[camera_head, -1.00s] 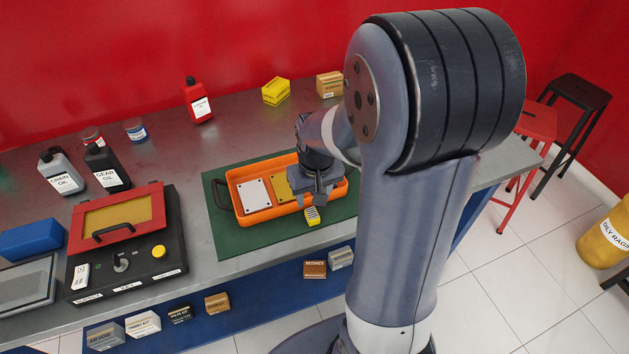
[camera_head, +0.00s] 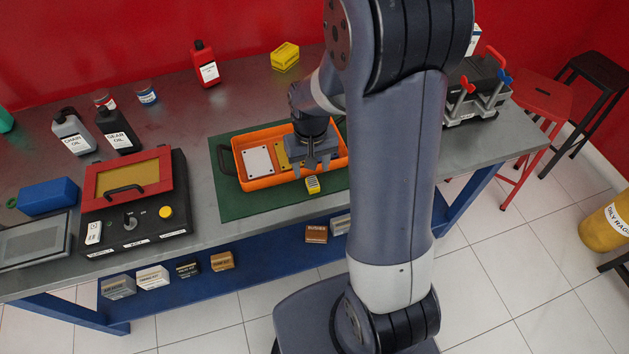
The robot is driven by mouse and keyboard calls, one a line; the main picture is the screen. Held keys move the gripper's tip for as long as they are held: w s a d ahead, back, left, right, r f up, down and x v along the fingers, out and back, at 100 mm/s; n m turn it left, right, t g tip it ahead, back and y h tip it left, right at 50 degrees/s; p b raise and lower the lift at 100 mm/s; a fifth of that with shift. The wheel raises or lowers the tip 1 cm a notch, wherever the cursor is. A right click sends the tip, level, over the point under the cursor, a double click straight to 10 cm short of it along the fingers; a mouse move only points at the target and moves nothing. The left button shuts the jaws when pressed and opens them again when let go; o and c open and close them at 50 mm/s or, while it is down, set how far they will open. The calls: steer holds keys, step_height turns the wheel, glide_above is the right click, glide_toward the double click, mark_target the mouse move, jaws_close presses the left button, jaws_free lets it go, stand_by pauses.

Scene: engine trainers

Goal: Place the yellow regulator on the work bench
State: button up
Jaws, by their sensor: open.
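A small yellow block with a grey face (camera_head: 312,184), which looks like the yellow regulator, is on the green mat (camera_head: 232,206) just in front of the orange tray's front edge. My gripper (camera_head: 311,172) is open, pointing down over the tray's front right part, just behind the yellow block. I see nothing between its jaws, though the fingertips are small and partly unclear. The grey metal work bench (camera_head: 205,115) runs under the mat and tray.
The orange tray (camera_head: 262,183) holds a white plate (camera_head: 258,160) and a yellow plate (camera_head: 283,155), partly hidden by my gripper. A black control box (camera_head: 135,215) stands left. A red bottle (camera_head: 205,65) and yellow box (camera_head: 285,56) stand behind. Bare bench lies behind the mat.

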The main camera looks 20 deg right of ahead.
mark_target(312, 181)
steer(key=shift+w+d+f+p, duration=0.1)
steer(key=shift+w+f+p, duration=0.1)
steer(key=shift+f, duration=1)
steer(key=shift+w+d+f+p, duration=0.1)
steer(key=shift+f+p, duration=0.05)
steer(key=shift+f, duration=1.1)
steer(key=shift+w+d+f+p, duration=0.1)
steer(key=shift+f+p, duration=0.1)
steer(key=shift+f, duration=1)
steer(key=shift+c, duration=0.2)
jaws_close()
steer(key=shift+r, duration=0.1)
